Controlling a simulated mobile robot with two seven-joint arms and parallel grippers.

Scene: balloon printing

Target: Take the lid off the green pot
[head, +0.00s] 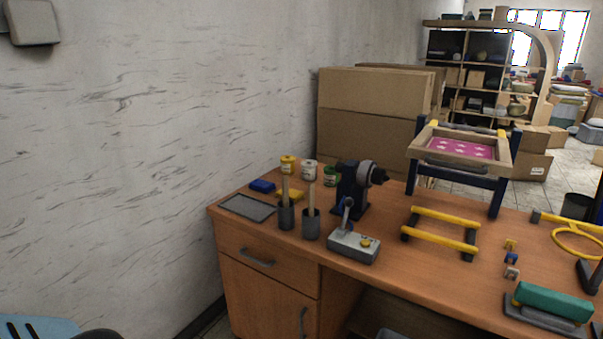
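The green pot (330,176) is a small ink pot on the wooden desk (395,255), at the back near the wall. It stands just right of a white pot (309,169) and left of a dark machine (353,186). Its top appears to be covered, but it is too small to make out the lid clearly. Neither of my grippers shows in this view.
A yellow pot (288,164) stands left of the white one. A screen frame (462,165) stands right; cardboard boxes (370,92) stand behind.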

